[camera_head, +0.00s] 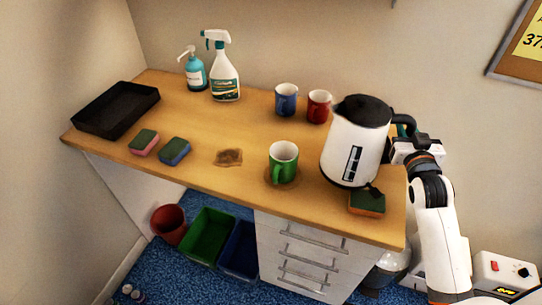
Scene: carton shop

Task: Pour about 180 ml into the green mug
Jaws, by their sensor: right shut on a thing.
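The green mug (284,165) stands upright on the wooden counter (200,120), on or over a round brown patch. Its inside looks pale; no liquid level can be made out. A white kettle (340,140) with a black lid and a dark level window is just right of the mug, close to upright. My right gripper (406,143) is shut on the kettle's black handle at its right side, and the fingers are partly hidden. I cannot tell whether the kettle's base touches the counter. My left gripper is not in view.
A sponge (367,204) lies in front of the kettle. Blue (286,100) and red (318,106) mugs stand behind. A brown stain (229,157), two more sponges (144,141), a black tray (115,108), a spray bottle (224,80) and a soap bottle (195,75) are further left.

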